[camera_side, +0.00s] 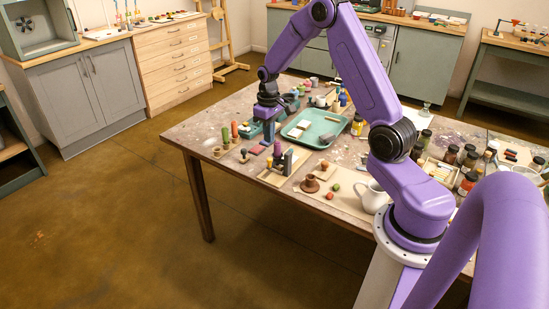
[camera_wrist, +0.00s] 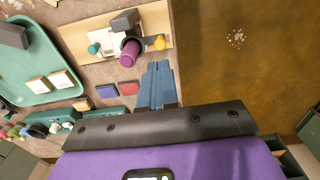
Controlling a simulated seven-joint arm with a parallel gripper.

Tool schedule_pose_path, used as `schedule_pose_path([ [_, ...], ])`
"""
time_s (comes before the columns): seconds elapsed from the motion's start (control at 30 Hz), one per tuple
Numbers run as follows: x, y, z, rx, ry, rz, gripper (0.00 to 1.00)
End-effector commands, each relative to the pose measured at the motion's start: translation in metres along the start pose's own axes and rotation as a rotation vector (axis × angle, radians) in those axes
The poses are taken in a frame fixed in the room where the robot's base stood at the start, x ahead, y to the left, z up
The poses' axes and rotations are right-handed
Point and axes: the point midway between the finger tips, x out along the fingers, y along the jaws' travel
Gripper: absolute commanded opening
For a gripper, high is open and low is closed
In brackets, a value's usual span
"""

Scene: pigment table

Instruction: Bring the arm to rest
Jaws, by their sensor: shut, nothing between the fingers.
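My gripper (camera_side: 268,140) is over the left part of the work table (camera_side: 225,110), with its blue fingers pointing down. In the wrist view my gripper (camera_wrist: 158,66) has both blue fingers pressed together with nothing between them. A blue flat block (camera_wrist: 107,91) and a red flat block (camera_wrist: 128,89) lie left of the fingers. I cannot tell the exact height of the fingertips above the table.
A green tray (camera_side: 335,139) lies right of my gripper. A brown pot (camera_side: 310,184), a white pitcher (camera_side: 373,197) and several dark-lidded jars (camera_side: 466,183) stand further right. Several small upright pieces stand near the left edge. The floor (camera_side: 110,210) left of the table is clear.

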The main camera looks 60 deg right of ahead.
Motion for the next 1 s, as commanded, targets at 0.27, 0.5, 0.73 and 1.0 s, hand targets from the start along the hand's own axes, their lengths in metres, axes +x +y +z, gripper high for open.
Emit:
schedule_pose_path([
  [0.27, -0.01, -0.021, 0.002, -0.047, 0.004, 0.001, 0.0],
  [0.5, -0.047, -0.106, 0.032, -0.246, 0.012, 0.001, 0.0],
  [0.73, -0.079, -0.177, 0.091, -0.459, 0.018, -0.002, 0.0],
  [1.0, -0.105, -0.226, 0.179, -0.708, 0.023, -0.007, 0.0],
])
